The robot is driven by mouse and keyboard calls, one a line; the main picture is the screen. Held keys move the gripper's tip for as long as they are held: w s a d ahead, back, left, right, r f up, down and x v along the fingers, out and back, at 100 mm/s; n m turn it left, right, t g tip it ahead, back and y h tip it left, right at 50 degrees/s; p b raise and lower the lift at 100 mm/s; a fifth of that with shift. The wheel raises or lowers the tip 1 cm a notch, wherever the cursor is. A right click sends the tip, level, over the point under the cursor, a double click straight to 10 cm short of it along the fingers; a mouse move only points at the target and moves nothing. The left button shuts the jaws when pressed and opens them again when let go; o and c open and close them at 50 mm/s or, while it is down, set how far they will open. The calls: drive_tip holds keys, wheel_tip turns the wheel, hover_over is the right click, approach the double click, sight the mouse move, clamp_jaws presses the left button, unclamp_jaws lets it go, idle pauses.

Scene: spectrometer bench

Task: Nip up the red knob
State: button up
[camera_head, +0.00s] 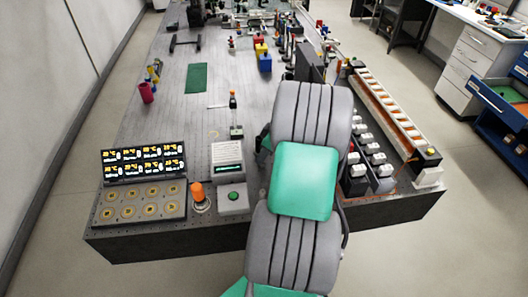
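I cannot single out the red knob for sure in the head view. Small red-topped parts stand at the back of the bench, one left of centre (231,41) and one further right (319,23). They are too small to tell their shape. My grey and green arm rises over the front right of the bench.
The bench (150,125) has bare room at left, around a green mat (196,77). A crimson cup (146,93), an orange knob (197,192), a display panel (144,162) and a green-button box (233,197) stand nearer. A long orange-and-white rack (385,105) lies at right.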

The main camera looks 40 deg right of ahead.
clamp_jaws()
idle(0.3)
idle(0.3)
